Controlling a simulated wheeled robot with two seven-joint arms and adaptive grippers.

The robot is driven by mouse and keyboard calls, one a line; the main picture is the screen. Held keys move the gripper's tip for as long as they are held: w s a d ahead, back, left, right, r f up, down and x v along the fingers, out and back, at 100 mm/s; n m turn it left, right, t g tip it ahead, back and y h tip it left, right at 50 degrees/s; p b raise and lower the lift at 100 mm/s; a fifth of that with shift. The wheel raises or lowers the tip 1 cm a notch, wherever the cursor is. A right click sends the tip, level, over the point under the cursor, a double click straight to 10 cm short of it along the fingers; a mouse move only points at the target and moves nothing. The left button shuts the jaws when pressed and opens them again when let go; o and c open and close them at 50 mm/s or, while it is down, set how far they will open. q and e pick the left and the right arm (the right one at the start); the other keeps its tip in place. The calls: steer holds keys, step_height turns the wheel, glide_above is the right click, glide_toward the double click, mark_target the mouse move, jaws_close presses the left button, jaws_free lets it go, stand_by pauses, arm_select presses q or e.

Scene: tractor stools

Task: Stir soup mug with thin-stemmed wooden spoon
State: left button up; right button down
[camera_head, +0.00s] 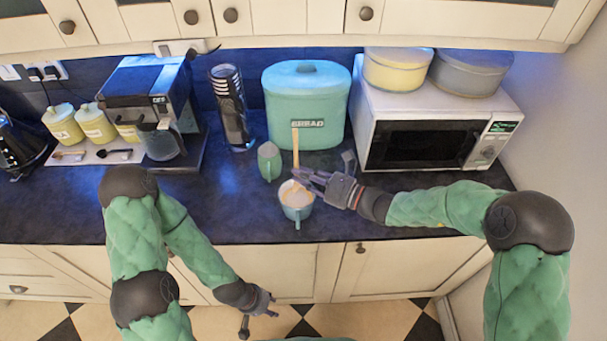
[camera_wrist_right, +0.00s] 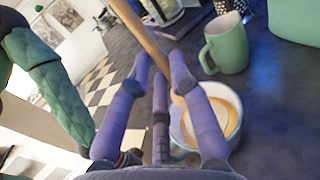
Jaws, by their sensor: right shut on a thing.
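The light blue soup mug (camera_head: 298,212) stands upright near the counter's front edge, with pale orange-brown soup inside. It also shows in the right wrist view (camera_wrist_right: 178,130), partly behind a finger. My right gripper (camera_head: 306,178) is over the mug's back rim, shut on the wooden spoon (camera_head: 295,147). The spoon's thin stem (camera_wrist_right: 141,32) passes between the fingers and points up. Its lower end is at the mug, but a finger hides it, so I cannot tell how deep it sits. My left gripper (camera_head: 258,312) hangs low in front of the cabinets, empty, with its fingers spread.
A green mug (camera_head: 269,162) stands close behind the soup mug. A bread bin (camera_head: 306,100), a microwave (camera_head: 425,140) and a coffee machine (camera_head: 150,105) line the back. The dark counter (camera_head: 225,210) is clear left of the soup mug.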

mark_target(298, 190)
steer(key=shift+f+b, duration=2.35)
steer(key=shift+f, duration=1.35)
steer(key=shift+d, duration=0.1)
